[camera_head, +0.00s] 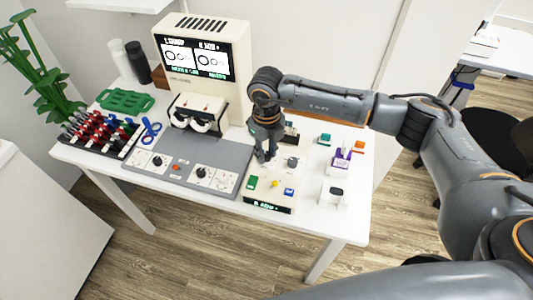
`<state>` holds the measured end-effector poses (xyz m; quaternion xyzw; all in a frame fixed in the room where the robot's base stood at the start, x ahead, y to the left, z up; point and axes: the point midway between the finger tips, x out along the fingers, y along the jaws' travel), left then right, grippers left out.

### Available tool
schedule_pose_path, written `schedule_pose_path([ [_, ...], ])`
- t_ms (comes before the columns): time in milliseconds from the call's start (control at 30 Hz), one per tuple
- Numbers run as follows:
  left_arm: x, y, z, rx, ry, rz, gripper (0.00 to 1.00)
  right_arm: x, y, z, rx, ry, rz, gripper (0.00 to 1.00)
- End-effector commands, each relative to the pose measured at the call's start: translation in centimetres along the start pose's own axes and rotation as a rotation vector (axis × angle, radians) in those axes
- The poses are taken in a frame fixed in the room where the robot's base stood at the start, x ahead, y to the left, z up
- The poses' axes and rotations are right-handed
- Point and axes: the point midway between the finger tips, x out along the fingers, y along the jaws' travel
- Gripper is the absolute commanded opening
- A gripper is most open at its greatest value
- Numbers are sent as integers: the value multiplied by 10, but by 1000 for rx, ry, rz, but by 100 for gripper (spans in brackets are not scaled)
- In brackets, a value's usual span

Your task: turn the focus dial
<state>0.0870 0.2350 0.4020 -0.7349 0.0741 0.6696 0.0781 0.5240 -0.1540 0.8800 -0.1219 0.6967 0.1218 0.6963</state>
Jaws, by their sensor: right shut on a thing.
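My right gripper (264,157) comes down from above onto the cream control box (268,203), at the left of its upper part. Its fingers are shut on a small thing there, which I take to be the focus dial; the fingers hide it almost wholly. Another round dial (292,162) shows on the same box, just right of the fingers. Which label belongs to which dial is too small to read. My left gripper is not in view.
The box has a green button (252,182), a yellow knob (274,184) and a blue button (289,192). Left are a grey panel with dials (218,158), a cream screen unit (237,40) and a rack of coloured items (82,145). Small blocks stand right.

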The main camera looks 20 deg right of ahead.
Motion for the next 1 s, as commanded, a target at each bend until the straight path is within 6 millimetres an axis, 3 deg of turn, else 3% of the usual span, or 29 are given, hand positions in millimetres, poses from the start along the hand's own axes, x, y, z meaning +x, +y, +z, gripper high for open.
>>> schedule_pose_path([
  [533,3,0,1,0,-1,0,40,-1,0,1,-25,-3,0,0],
  [567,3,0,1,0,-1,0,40,-1,0,1,-24,-3,0,32],
  [633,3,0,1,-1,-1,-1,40,-1,0,1,-24,-2,0,46],
  [1000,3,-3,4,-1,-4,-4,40,-4,0,0,-24,-2,0,48],
])
